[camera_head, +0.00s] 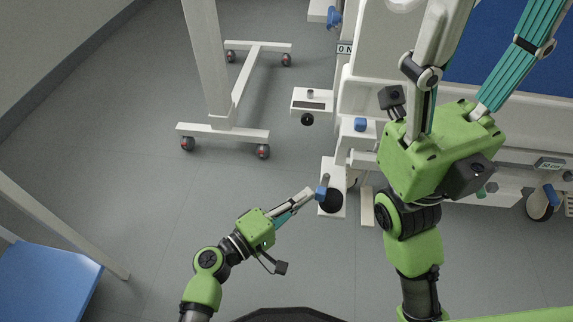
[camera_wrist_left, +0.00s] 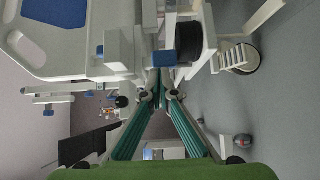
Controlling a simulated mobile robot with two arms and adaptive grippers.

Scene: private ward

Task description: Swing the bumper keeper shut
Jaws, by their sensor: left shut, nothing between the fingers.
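A small blue block on a short grey lever, which I take for the bumper keeper (camera_head: 321,193), sits beside the round black bumper (camera_head: 332,203) on a white bracket at the bed's corner. In the left wrist view the fingers (camera_wrist_left: 160,76) meet at the tips. My right gripper (camera_head: 487,22) is open over the bed end, its fingers wide apart.
A second white bracket with a black bumper (camera_head: 307,119) is farther up. A wheeled stand (camera_head: 225,134) stands to the left, and a blue chair seat (camera_head: 45,285) is at lower left. The grey floor between them is clear.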

